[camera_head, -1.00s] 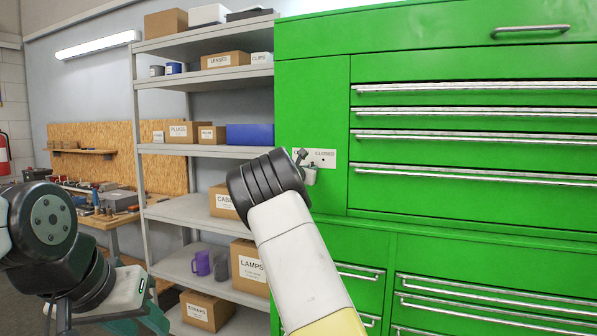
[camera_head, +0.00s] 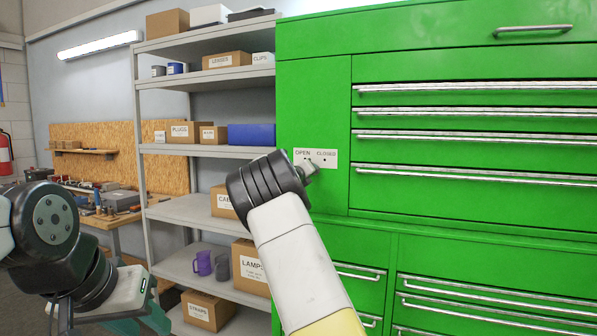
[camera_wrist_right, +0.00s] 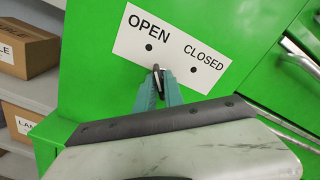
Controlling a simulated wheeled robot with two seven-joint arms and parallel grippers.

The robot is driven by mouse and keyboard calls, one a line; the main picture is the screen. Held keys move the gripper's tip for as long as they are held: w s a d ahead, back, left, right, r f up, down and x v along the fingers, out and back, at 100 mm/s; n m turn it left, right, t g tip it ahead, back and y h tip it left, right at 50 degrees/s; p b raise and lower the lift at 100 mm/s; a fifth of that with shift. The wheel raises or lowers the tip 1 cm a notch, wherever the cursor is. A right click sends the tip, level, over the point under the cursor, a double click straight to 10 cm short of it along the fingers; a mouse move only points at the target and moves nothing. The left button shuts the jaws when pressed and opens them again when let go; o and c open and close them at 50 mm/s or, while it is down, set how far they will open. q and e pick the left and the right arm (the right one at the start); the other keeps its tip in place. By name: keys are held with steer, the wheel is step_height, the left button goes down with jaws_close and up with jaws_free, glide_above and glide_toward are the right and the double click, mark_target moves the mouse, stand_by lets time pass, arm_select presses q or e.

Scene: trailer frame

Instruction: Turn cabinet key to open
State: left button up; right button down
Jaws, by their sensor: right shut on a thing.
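The green cabinet (camera_head: 313,100) carries a white label (camera_head: 328,163) with OPEN on the left and CLOSED on the right, a dark dot under each word. The label also shows in the right wrist view (camera_wrist_right: 172,50). There, my right gripper (camera_wrist_right: 158,92) is shut on the small metal key (camera_wrist_right: 156,76), just below the label and between the two dots. The lock behind is hidden.
A grey shelf unit (camera_head: 190,149) with cardboard boxes (camera_head: 249,264), a blue box (camera_head: 251,134) and purple mugs (camera_head: 202,263) stands left of the cabinet. Drawer handles (camera_head: 470,175) stick out to the right of the label. A workbench (camera_head: 105,215) stands farther back at left.

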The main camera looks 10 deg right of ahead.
steer(key=shift+n, duration=0.6)
steer(key=shift+a, duration=0.1)
steer(key=c, duration=1.6)
jaws_free()
steer(key=shift+o, duration=0.2)
steer(key=v, duration=0.7)
steer(key=shift+s+a, duration=0.2)
steer(key=shift+s, duration=0.1)
